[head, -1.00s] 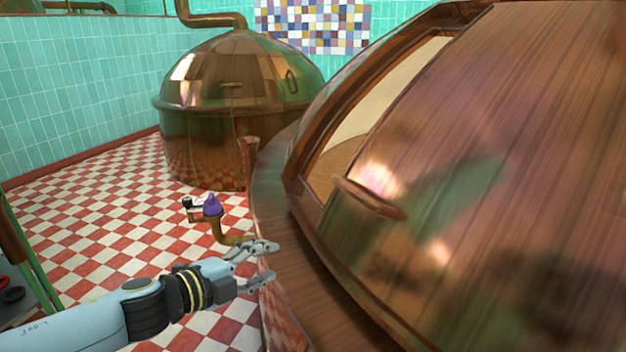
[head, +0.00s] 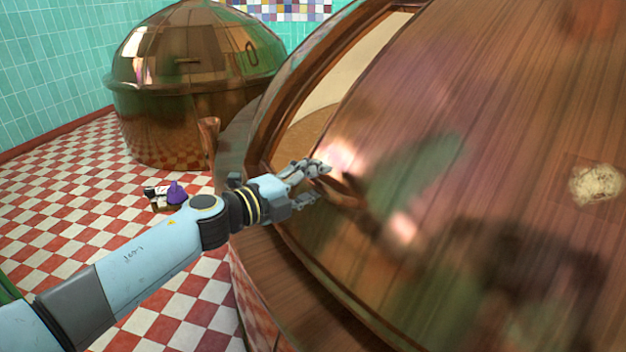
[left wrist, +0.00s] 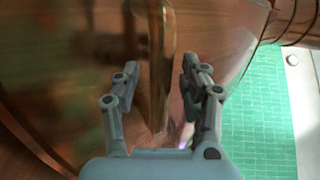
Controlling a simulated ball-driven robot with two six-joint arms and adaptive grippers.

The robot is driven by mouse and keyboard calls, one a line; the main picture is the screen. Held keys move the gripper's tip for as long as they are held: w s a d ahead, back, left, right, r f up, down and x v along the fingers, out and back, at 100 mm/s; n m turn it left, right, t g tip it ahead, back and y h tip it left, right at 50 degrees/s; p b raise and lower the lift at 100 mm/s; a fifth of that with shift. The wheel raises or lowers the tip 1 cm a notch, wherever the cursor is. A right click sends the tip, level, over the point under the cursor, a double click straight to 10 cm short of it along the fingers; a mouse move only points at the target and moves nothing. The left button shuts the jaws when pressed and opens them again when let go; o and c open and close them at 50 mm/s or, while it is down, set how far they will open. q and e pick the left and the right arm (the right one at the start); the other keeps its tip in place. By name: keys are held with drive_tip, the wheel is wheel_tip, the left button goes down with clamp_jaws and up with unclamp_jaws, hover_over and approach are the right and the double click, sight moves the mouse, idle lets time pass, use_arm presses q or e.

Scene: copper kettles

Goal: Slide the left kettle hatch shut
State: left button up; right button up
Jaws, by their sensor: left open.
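The large copper kettle's hatch (head: 480,130) is a curved, streaked copper panel filling the right of the head view. It stands partly open, and the pale kettle inside shows through the opening (head: 325,100) to its left. A bar handle (head: 347,192) sits on the hatch near that edge; in the left wrist view it is the upright bar (left wrist: 160,60). My left gripper (head: 319,182) is open at the handle. In the left wrist view the handle stands between its spread fingers (left wrist: 160,85); I cannot tell whether they touch it. My right gripper is not in view.
A second domed copper kettle (head: 195,80) stands at the back left. Red and white checked floor (head: 70,190) lies open at the left. The kettle's rim (head: 290,285) runs below the hatch.

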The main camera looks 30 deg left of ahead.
use_arm(q)
drive_tip(key=c, duration=0.9)
clamp_jaws()
drive_tip(key=shift+w+d+f, duration=0.1)
drive_tip(key=shift+w+f, duration=0.1)
drive_tip(key=shift+f, duration=0.05)
